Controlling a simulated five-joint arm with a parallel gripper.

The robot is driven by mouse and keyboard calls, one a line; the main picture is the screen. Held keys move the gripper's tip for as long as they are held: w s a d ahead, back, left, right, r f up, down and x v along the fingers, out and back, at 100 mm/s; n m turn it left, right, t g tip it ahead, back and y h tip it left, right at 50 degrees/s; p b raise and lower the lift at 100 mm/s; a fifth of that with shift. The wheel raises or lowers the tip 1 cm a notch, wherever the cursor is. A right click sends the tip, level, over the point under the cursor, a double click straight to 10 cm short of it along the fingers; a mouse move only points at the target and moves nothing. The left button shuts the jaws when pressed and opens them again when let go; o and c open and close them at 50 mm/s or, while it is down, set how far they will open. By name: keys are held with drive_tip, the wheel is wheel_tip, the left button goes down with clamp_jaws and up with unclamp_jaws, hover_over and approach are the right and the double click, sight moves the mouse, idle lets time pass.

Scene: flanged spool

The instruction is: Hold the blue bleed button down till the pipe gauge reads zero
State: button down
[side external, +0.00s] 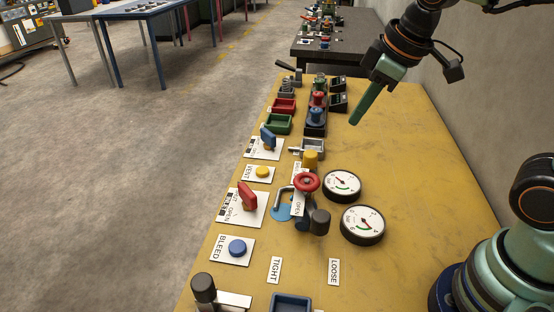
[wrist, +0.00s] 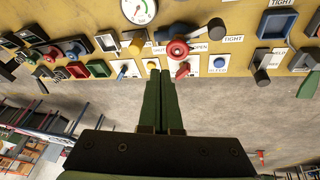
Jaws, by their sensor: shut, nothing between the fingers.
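The blue bleed button (side external: 237,248) sits on a white plate marked BLEED near the front left of the yellow bench. It also shows in the wrist view (wrist: 219,62), right of my fingertips. Two round white gauges stand right of the red valve wheel, a rear one (side external: 342,184) and a front one (side external: 362,223). Their needles show, but I cannot read their values or tell which is the pipe gauge. My gripper (side external: 357,119) is shut and empty, raised toward the bench's far part, well away from the button. Its green fingers (wrist: 160,74) lie together.
A red valve wheel (side external: 306,182) and a black-knobbed lever (side external: 319,221) stand between button and gauges. A red switch handle (side external: 248,195) and yellow vent button (side external: 262,172) lie behind the bleed button. A wall (side external: 480,90) runs along the right. The bench's right strip is clear.

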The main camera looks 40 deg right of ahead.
drive_tip(key=w+a+n+g, duration=0.1)
drive_tip(key=w+a+n, duration=0.2)
drive_tip(key=a+n, duration=0.3)
drive_tip(key=n+g, duration=0.3)
drive_tip(key=n, duration=1.2)
hover_over(238, 246)
wheel_tip(238, 246, down, 10)
drive_tip(key=shift+h, duration=0.3)
drive_tip(key=shift+f, duration=0.1)
wheel_tip(238, 246, down, 14)
drive_tip(key=shift+r, duration=0.1)
